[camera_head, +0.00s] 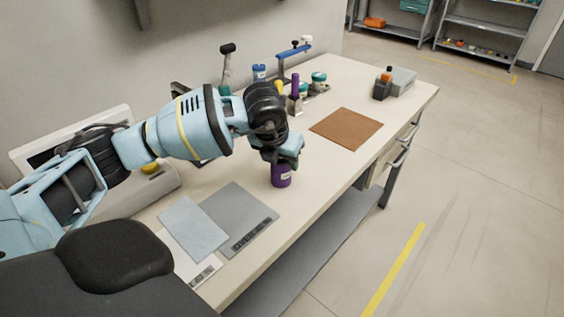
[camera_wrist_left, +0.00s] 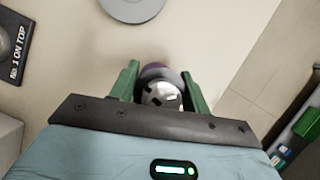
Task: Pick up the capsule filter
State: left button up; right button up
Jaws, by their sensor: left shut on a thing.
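The capsule filter appears as a purple cylinder (camera_head: 281,175) with a pale label, under my left gripper (camera_head: 284,152) in the head view. In the left wrist view its round top (camera_wrist_left: 162,92) is grey and white with dark marks, and a purple edge shows behind. The green fingers of my left gripper (camera_wrist_left: 163,88) are on both sides of it, shut on it. It looks upright, at or just above the table's front edge; I cannot tell whether its base touches the table. My right gripper is not in view.
The white table (camera_head: 330,90) holds a brown mat (camera_head: 347,128) to the right and a grey mat (camera_head: 240,215) to the front left. Several bottles and tools stand along the back. A grey box (camera_head: 400,80) sits at the far right end.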

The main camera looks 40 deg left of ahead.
pick_arm(q)
jog(key=shift+r, duration=0.45)
notch_tip(320, 180, up, 2)
jog(key=shift+r, duration=0.2)
jog(key=s+d+r, duration=0.1)
jog(key=s+d, duration=0.9)
jog(key=s, duration=0.2)
jog(key=shift+s+r+b, duration=0.2)
jog(key=shift+s+b, duration=0.1)
jog(key=shift+b, duration=0.1)
